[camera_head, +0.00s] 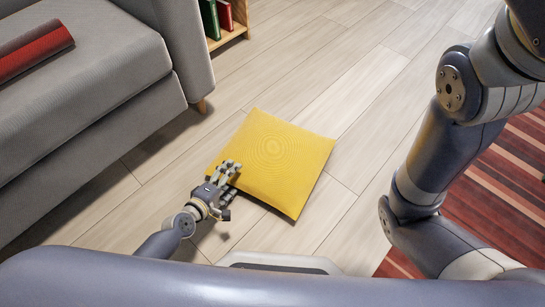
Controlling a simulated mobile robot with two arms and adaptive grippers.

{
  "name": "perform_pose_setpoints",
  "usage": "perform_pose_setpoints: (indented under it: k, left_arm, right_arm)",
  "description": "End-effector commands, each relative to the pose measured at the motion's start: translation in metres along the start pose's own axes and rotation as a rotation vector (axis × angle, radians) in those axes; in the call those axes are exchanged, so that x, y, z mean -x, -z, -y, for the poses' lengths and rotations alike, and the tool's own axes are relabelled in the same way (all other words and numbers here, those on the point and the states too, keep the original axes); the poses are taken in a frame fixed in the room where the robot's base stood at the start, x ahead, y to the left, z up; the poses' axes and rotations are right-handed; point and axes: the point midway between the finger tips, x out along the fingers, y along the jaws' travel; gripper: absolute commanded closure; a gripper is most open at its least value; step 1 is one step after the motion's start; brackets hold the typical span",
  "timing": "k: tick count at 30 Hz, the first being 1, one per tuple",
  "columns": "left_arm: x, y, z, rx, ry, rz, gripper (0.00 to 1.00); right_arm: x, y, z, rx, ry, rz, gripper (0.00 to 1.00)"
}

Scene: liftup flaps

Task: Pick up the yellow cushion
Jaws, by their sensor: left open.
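The yellow cushion (276,158) lies flat on the wooden floor in the middle of the head view. It is square, with a ringed pattern at its centre. My left gripper (226,178) is at the cushion's near left edge, with its open fingers over that edge. I cannot tell whether the fingers touch the cushion. Nothing is held in it. My right arm is at the right side of the view, and its gripper is out of the picture.
A grey sofa (85,100) with a red striped cushion (33,48) stands at the left. A wooden shelf (230,36) with books is at the top. A red striped rug (500,185) lies at the right. The floor (340,95) beyond the yellow cushion is clear.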

Motion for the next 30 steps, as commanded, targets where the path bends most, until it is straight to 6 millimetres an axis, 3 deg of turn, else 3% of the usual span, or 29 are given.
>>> perform_pose_setpoints:
  k: [6, 15, 16, 21, 30]
  left_arm:
    - [-0.032, -0.002, 0.001, 0.002, -0.002, -0.001, 0.23]
    - [-0.036, -0.002, -0.001, 0.001, -0.001, 0.000, 0.23]
    - [-0.036, -0.002, -0.001, 0.001, -0.001, 0.000, 0.26]
    - [-0.036, -0.002, -0.001, 0.001, -0.001, 0.000, 0.64]
    - [-0.036, -0.002, -0.003, 0.001, -0.005, -0.001, 0.67]
  right_arm:
    - [0.007, 0.011, 0.004, 0.002, 0.007, -0.023, 0.60]
    - [0.008, 0.010, 0.004, 0.001, 0.005, -0.017, 0.60]
    - [0.008, 0.010, 0.004, 0.001, 0.005, -0.017, 0.60]
    - [0.008, 0.010, 0.004, 0.001, 0.005, -0.016, 0.60]
    - [0.008, 0.008, 0.004, 0.001, 0.005, -0.014, 0.60]
